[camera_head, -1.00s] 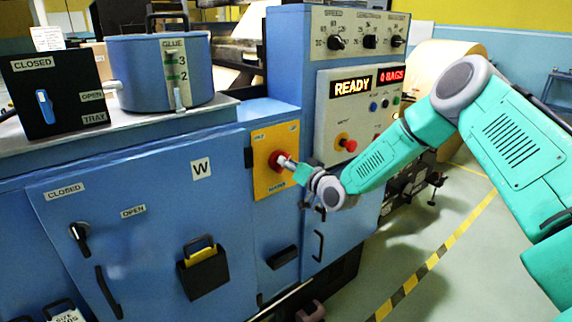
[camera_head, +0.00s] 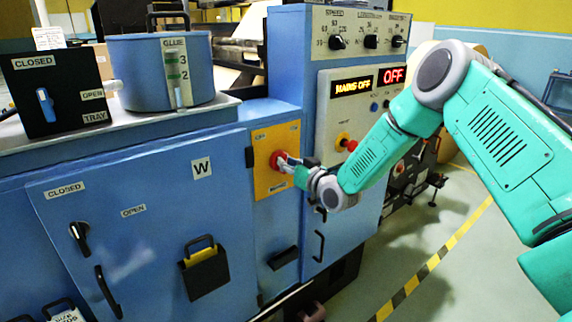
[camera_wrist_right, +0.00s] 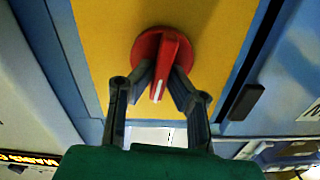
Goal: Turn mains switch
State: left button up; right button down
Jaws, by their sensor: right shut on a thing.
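The red mains switch (camera_head: 277,160) sits on a yellow plate (camera_head: 266,186) on the blue machine's front. In the right wrist view the switch (camera_wrist_right: 163,58) is a red round knob with a raised handle bearing a white mark. My right gripper (camera_head: 286,162) is at the switch, its two fingers (camera_wrist_right: 165,85) on either side of the handle and shut on it. The display (camera_head: 352,87) above reads "MAINS OFF" and the smaller one (camera_head: 394,74) reads "OFF". My left gripper is not in view.
A blue glue pot (camera_head: 150,75) and black tray box (camera_head: 55,92) stand on top at left. A cabinet door handle (camera_head: 107,290) sticks out at lower left.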

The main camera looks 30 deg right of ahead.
jog(key=n+b, duration=0.1)
jog(key=n, duration=0.2)
jog(key=n+b, duration=0.1)
jog(key=n, duration=0.3)
jog(key=n+b, duration=0.1)
jog(key=n, duration=0.2)
jog(key=shift+s+a+f+n, duration=0.15)
jog(key=shift+a+f+n, duration=0.15)
jog(key=shift+f, duration=0.1)
dwell(0.4)
jog(key=c, duration=1.6)
grip_release()
jog(key=shift+f, duration=0.1)
jog(key=shift+d, duration=0.1)
jog(key=s, duration=0.8)
jog(key=s+d, duration=0.1)
jog(key=s, duration=0.2)
jog(key=shift+s, duration=0.4)
